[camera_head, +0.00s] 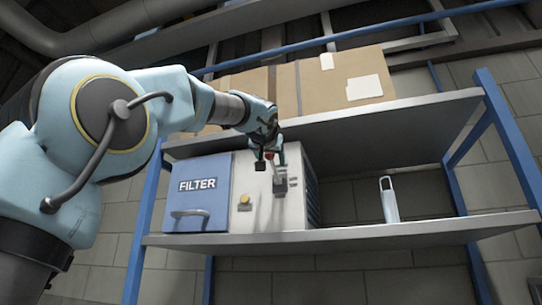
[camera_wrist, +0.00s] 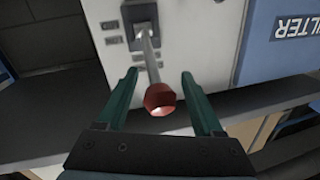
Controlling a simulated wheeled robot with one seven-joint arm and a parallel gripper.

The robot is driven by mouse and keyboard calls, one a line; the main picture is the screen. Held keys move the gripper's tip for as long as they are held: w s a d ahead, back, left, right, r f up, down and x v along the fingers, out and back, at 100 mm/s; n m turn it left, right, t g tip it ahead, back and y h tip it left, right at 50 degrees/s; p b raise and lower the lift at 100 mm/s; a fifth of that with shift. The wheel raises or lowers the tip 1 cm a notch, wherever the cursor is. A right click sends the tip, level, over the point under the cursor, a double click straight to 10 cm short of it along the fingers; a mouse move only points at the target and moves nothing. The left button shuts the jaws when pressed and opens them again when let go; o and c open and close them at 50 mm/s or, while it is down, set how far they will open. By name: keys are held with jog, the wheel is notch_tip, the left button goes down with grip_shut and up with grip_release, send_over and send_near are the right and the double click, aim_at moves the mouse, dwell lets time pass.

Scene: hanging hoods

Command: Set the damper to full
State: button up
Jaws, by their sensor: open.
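The damper lever is a grey rod with a red knob (camera_wrist: 160,98); its rod (camera_wrist: 150,58) runs to a slotted plate (camera_wrist: 141,20) on the light front panel of the filter unit. In the head view the plate (camera_head: 281,184) is on the right part of the unit's front, with the red knob (camera_head: 269,156) small above it. My gripper (camera_wrist: 160,74) is open, its two green fingers on either side of the lever, with visible gaps. In the head view my gripper (camera_head: 267,163) is in front of the panel, partly covering the lever. Any setting marks are too small to read.
The filter unit has a blue door (camera_head: 205,190) marked FILTER with a handle, and a yellow button (camera_head: 244,200). It stands on a grey shelf (camera_head: 345,236) under an upper shelf (camera_head: 400,122) bearing cardboard boxes (camera_head: 300,90). A pale bottle-like object (camera_head: 389,202) stands to the right.

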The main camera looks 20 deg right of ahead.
jog(key=shift+w, duration=0.1)
jog(key=shift+c, duration=0.3)
grip_shut()
dwell(1.1)
